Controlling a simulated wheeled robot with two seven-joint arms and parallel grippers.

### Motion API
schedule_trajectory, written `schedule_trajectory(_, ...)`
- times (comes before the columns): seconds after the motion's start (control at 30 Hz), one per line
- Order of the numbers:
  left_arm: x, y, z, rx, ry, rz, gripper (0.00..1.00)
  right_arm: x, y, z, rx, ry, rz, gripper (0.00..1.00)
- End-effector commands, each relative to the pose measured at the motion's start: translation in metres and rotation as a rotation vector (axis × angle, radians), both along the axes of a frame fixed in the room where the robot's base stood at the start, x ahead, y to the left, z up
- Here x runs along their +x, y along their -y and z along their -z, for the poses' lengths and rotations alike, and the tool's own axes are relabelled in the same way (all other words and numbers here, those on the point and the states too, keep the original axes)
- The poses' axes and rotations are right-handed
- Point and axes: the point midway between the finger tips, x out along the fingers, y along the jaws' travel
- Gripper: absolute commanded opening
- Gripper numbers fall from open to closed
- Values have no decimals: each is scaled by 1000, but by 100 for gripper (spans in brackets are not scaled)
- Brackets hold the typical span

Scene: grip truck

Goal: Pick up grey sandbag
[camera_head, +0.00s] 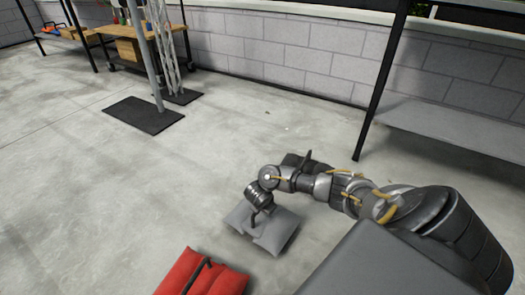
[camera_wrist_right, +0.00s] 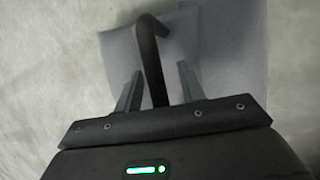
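The grey sandbag (camera_head: 277,234) lies on the concrete floor at the lower middle of the head view. In the right wrist view its grey fabric (camera_wrist_right: 215,62) fills the area beyond my fingers, and its black strap handle (camera_wrist_right: 154,62) stands up in an arch. My right gripper (camera_head: 256,208) points down over the bag. In the right wrist view the right gripper's (camera_wrist_right: 158,88) two fingers are apart, with the handle between them and gaps visible on both sides. My left gripper is in neither view.
A red sandbag (camera_head: 222,283) with a black handle lies just left of and nearer than the grey one. A metal shelf (camera_head: 455,128) stands at the right by the block wall. Stand posts on black base plates (camera_head: 143,115) and a wooden cart (camera_head: 128,48) are at the upper left. The middle floor is clear.

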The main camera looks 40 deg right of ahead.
Motion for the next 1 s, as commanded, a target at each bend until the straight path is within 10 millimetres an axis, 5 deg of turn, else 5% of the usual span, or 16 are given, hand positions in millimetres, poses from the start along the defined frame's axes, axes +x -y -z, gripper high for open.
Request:
schedule_trajectory(0.6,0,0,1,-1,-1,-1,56,0,0,4,-1,-1,0,40)
schedule_trajectory(0.9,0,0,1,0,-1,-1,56,-1,0,5,0,-1,-1,3)
schedule_trajectory(1.0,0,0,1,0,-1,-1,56,-1,0,5,-1,-2,0,0)
